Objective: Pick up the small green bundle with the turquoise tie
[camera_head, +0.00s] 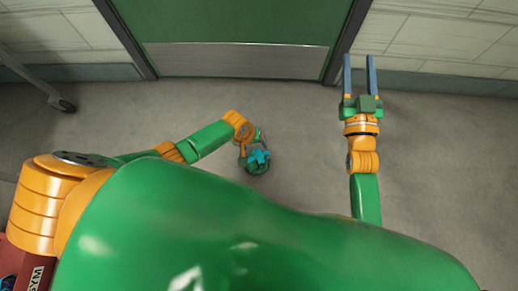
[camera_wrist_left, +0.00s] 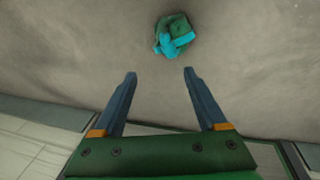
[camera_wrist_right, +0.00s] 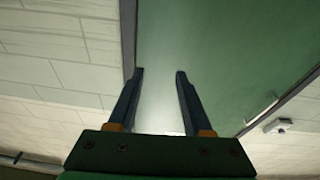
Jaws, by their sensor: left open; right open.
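The small green bundle (camera_head: 258,167) with its turquoise tie (camera_head: 260,156) lies on the grey floor, near the middle of the head view. It also shows at the top of the left wrist view (camera_wrist_left: 178,25). My left gripper (camera_wrist_left: 159,73) is open and empty. In the left wrist view the bundle lies beyond its fingertips, slightly right of centre and apart from both fingers. In the head view my left wrist hides most of that gripper. My right gripper (camera_head: 359,60) is open and empty, off to the right of the bundle and pointing at the door and wall.
A green door (camera_head: 240,22) with a metal lower plate (camera_head: 235,61) stands behind the bundle. Pale tiled walls (camera_head: 450,45) flank it. A caster wheel on a grey leg (camera_head: 63,104) stands at the left. The floor (camera_head: 305,130) between the bundle and my right arm is clear.

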